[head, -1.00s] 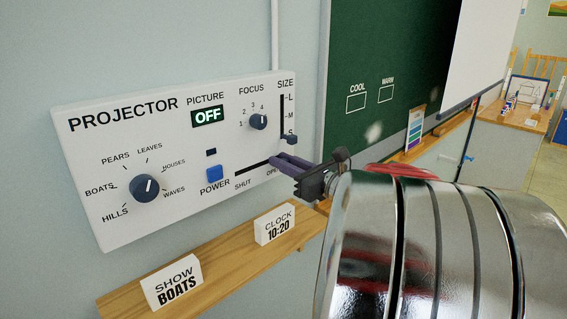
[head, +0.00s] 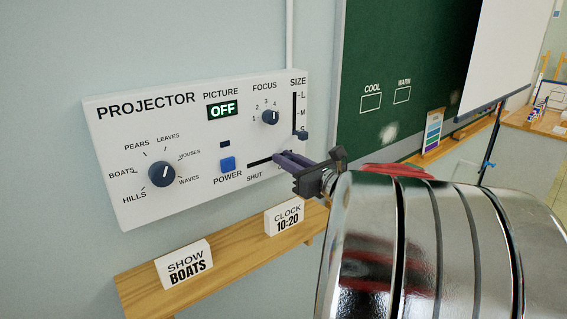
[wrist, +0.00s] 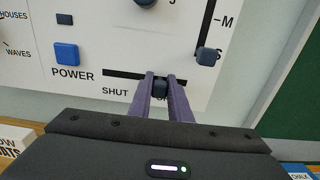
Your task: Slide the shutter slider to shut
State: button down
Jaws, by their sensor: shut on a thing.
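The white projector panel (head: 200,197) is mounted on the wall. Its shutter slider is a dark knob (wrist: 160,89) in a horizontal black slot (wrist: 125,76), with SHUT at the left end and the OPEN label mostly hidden at the right. My gripper (wrist: 160,84) is shut on the knob, with one purple finger on each side. The knob stands right of the slot's middle, with some slot showing to its right. In the head view my gripper (head: 280,158) reaches the panel from the right and hides the knob and the slot's right part.
The focus knob (head: 271,117) and the vertical size slider (head: 301,135) are above my gripper. The blue power button (head: 228,163) is to the left. A wooden ledge (head: 238,258) below holds the SHOW BOATS sign (head: 184,264) and the clock sign (head: 284,217).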

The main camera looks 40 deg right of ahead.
aim_at(253, 163)
jog(key=shift+w+a, duration=0.15)
jog(key=shift+a, duration=1.85)
jog(key=shift+w+a, duration=0.1)
jog(key=shift+a, duration=1.9)
jog(key=c, duration=1.7)
grip_release()
jog(key=shift+a, duration=0.1)
jog(key=shift+c, duration=0.2)
jog(key=shift+o, duration=0.5)
jog(key=shift+s, duration=0.15)
